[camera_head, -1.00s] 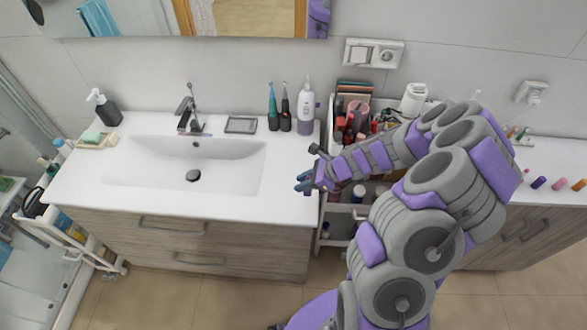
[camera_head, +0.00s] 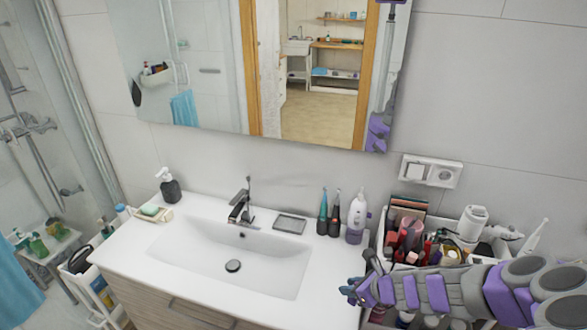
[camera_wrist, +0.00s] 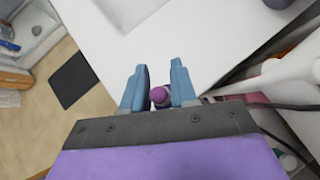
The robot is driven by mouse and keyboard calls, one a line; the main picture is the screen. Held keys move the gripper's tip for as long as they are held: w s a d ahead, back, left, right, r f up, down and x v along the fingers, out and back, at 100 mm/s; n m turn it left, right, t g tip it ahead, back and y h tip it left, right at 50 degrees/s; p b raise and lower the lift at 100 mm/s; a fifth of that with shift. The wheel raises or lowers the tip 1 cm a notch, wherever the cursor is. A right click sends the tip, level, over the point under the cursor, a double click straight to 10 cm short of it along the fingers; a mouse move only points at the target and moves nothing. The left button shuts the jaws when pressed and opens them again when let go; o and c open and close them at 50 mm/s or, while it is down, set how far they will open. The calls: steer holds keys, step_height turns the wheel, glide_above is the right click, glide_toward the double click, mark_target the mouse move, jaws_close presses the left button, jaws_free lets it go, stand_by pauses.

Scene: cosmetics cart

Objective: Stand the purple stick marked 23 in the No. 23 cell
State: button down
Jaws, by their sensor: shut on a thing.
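My gripper (camera_wrist: 160,78) is shut on a purple stick (camera_wrist: 160,97), whose rounded purple end shows between the two blue fingers in the wrist view. In the head view my gripper (camera_head: 352,289) is over the right end of the white washbasin counter, beside the cosmetics cart (camera_head: 386,262). The stick cannot be made out there. Its 23 mark is not readable, and I cannot pick out the No. 23 cell. My arm covers the lower part of the cart.
The basin (camera_head: 225,262) is left of my gripper. A white and purple bottle (camera_head: 356,220), two dark-based brushes (camera_head: 328,215), a grey dish (camera_head: 290,224) and a tap (camera_head: 240,207) stand along the counter's back. The cart's top is crowded with cosmetics.

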steer(key=w+a+r+m+t+h+b, duration=0.2)
steer(key=w+r+m+h, duration=0.4)
steer(key=r, duration=0.4)
steer(key=shift+w+a+m, duration=0.55)
steer(key=shift+w+m, duration=0.15)
steer(key=shift+m, duration=0.5)
steer(key=shift+w+r, duration=0.4)
steer(key=shift+r, duration=0.35)
steer(key=shift+f, duration=0.15)
steer(key=shift+s+f, duration=0.45)
steer(key=shift+f, duration=0.15)
